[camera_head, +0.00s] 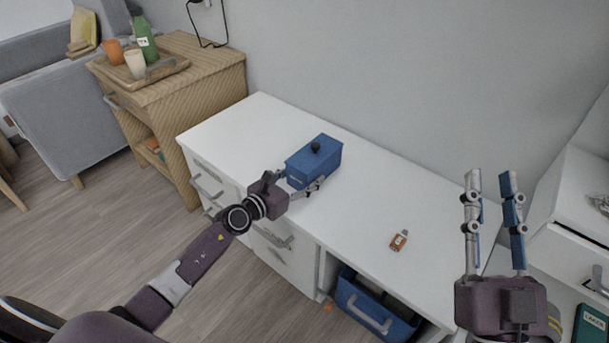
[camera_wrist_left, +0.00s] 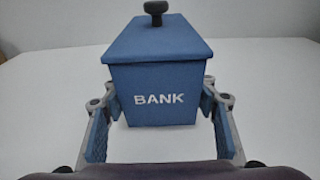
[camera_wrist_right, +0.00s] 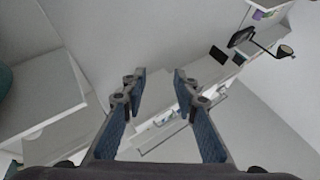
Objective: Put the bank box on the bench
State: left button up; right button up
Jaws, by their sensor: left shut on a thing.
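The bank box (camera_head: 314,163) is a blue box with a lid and a black knob, on or just above the white desk top (camera_head: 262,122). In the left wrist view the box (camera_wrist_left: 155,95) faces me with "BANK" in white on its front. My left gripper (camera_head: 307,187) is shut on its lower sides, one finger on each side; the left wrist view shows the fingers (camera_wrist_left: 158,110) against it. I cannot tell whether the box touches the desk. My right gripper (camera_head: 490,180) is open and empty, raised at the right; it also shows in the right wrist view (camera_wrist_right: 160,82).
A small orange-brown bottle (camera_head: 399,241) lies on the desk, right of the box. A blue bin (camera_head: 375,308) sits in the desk's open bay. A wooden cabinet (camera_head: 205,75) with a tray (camera_head: 172,72) stands at the left. The desk between box and bottle is clear.

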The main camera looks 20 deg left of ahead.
pick_arm(q)
jog(key=shift+f+b, duration=0.4)
jog(key=shift+f, duration=0.05)
pick_arm(e)
jog(key=shift+s+d+r+t+y, duration=0.1)
jog(key=shift+s+r+t, duration=0.4)
jog(key=shift+r, duration=0.15)
jog(key=shift+s+r+t+y, duration=0.1)
jog(key=shift+s+r+t, duration=0.3)
jog(key=shift+r, duration=0.3)
jog(key=shift+s+d+r+t+y, duration=0.1)
jog(key=shift+s+r+t, duration=0.3)
jog(key=shift+s+r, duration=0.2)
pick_arm(q)
jog(key=shift+f, duration=0.25)
pick_arm(e)
jog(key=shift+s+r+t+y, duration=0.4)
jog(key=shift+s+r+t, duration=0.1)
jog(key=shift+s+r, duration=0.25)
pick_arm(q)
jog(key=o, duration=1.7)
jog(key=shift+f, duration=0.1)
jog(key=shift+b, duration=0.3)
pick_arm(e)
jog(key=shift+s+d+r, duration=0.1)
jog(key=shift+s, duration=0.05)
